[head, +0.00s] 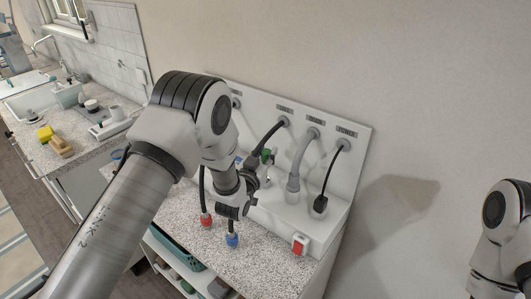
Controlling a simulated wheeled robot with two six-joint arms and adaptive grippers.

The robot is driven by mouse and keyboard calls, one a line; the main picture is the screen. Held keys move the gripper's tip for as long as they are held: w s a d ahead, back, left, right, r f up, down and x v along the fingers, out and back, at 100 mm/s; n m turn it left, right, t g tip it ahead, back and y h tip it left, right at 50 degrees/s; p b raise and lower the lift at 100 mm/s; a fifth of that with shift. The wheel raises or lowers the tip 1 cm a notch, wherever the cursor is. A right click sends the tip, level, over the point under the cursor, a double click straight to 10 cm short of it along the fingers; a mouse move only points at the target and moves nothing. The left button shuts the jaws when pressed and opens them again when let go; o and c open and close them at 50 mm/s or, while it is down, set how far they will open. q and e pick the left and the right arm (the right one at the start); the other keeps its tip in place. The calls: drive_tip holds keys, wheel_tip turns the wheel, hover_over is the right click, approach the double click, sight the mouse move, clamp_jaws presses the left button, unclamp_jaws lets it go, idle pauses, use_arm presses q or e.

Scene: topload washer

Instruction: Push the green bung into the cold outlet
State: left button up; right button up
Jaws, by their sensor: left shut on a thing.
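The green bung (267,154) is a small green piece showing at the tip of my left gripper (262,168), close in front of the white wall panel. My left gripper is shut on it, and the fingers hide much of it. The panel carries a row of labelled outlets. Labels are too small to read surely, so I cannot tell which outlet is the cold one. The leftmost outlet (236,102) is partly behind my left arm. My right arm shows at the right edge, its gripper out of view.
A black hose (268,133), a grey hose (301,158) and a black cable (330,174) hang from the panel. A red connector (206,220), a blue connector (232,240) and a red-and-white switch (299,244) are by the speckled counter (262,260). A sink (30,98) lies left.

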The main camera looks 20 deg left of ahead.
sight(265, 161)
use_arm(q)
drive_tip(key=f+b, duration=0.2)
drive_tip(key=f, duration=0.1)
drive_tip(key=shift+s+f, duration=0.1)
drive_tip(key=shift+s, duration=0.2)
drive_tip(key=shift+w+f+b, duration=0.25)
drive_tip(key=shift+f+b, duration=0.2)
drive_tip(key=shift+f, duration=0.05)
drive_tip(key=shift+s+r, duration=0.15)
drive_tip(key=shift+b, duration=0.5)
idle(0.6)
drive_tip(key=shift+f+b, duration=1.45)
drive_tip(key=shift+f, duration=0.25)
drive_tip(key=o, duration=1)
